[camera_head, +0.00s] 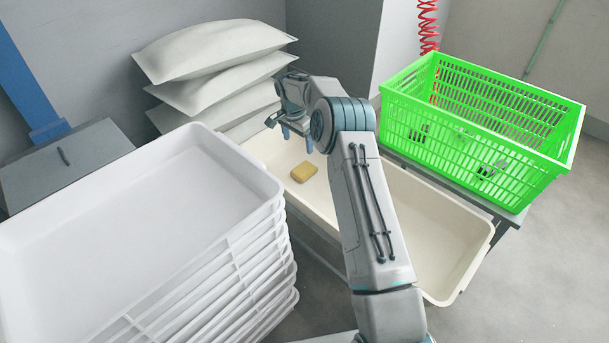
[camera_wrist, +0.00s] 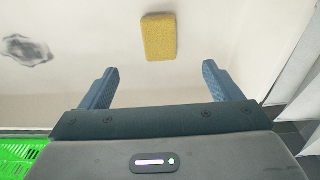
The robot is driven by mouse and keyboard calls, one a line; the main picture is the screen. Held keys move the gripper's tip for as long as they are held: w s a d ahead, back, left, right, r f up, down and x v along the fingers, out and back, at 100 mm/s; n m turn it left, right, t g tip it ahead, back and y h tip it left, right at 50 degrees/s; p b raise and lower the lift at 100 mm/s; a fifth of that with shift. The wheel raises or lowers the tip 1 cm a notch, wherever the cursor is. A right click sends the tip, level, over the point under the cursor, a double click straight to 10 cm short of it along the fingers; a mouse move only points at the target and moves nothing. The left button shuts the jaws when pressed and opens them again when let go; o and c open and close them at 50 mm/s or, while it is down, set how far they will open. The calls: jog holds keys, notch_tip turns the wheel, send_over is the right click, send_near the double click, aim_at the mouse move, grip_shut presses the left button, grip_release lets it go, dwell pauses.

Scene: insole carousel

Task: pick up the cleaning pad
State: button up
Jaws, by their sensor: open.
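The cleaning pad (camera_head: 303,172) is a small yellow block. It lies on the floor of a long cream tub (camera_head: 443,218), toward the tub's far left part. In the wrist view the pad (camera_wrist: 158,37) shows whole, ahead of my fingers and roughly centred between them. My gripper (camera_head: 290,133) is above the tub, up and a little left of the pad in the head view. In the wrist view its two blue fingers (camera_wrist: 156,82) are spread wide with nothing between them. My arm hides the middle of the tub.
Stacked white trays (camera_head: 140,185) stand at the left, close to the tub. White sacks (camera_head: 214,52) are piled behind it. A green crate (camera_head: 480,115) stands on a table at the right and shows at the wrist view's lower left. A dark grey smudge (camera_wrist: 27,50) marks the cream surface.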

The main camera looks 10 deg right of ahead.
jog(key=b, duration=0.3)
send_over(304, 169)
jog(key=a, duration=0.1)
jog(key=f, duration=0.9)
jog(key=shift+s+a, duration=0.2)
jog(key=shift+s, duration=0.05)
jog(key=f, duration=0.2)
jog(key=d+f+b, duration=0.1)
jog(key=f+b, duration=0.1)
jog(key=f, duration=0.1)
jog(key=shift+w+d+f, duration=0.2)
jog(key=shift+w+f, duration=0.1)
jog(key=shift+r, duration=0.1)
jog(key=c, duration=1.1)
